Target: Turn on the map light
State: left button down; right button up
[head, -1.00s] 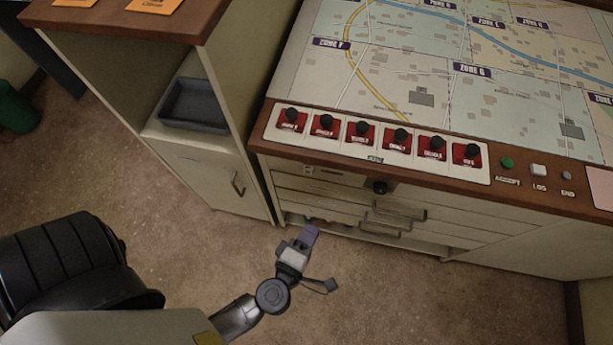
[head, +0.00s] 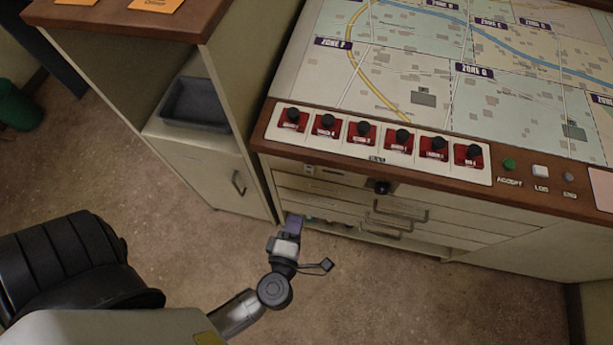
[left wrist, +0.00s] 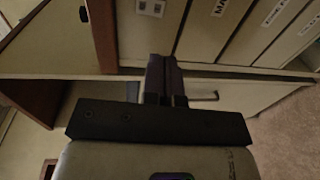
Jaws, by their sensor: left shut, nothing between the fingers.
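A black knob (head: 381,187) sits on the console front, just under the wooden edge; a small label (head: 377,159) above it is too small to read. I cannot tell for sure whether this is the map light's control. The map (head: 420,65) lies on the sloping console top. My left gripper (head: 295,222) is shut and empty, low by the left end of the drawers, left of and below the knob. In the left wrist view its fingers (left wrist: 162,78) are together, pointing at the cabinet front. A dark knob-like part (left wrist: 83,14) shows at the upper left. My right gripper is out of view.
Several black knobs on red plates (head: 362,132) line the console's front strip. A green button (head: 508,164) is to their right. Drawer handles (head: 400,212) stick out right of my gripper. A cabinet (head: 205,170) with a grey tray (head: 195,104) stands left.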

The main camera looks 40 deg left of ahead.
aim_at(309, 173)
pick_arm(q)
jog(key=b+x, duration=0.2)
jog(key=x, duration=1.1)
jog(key=shift+d+r, duration=0.1)
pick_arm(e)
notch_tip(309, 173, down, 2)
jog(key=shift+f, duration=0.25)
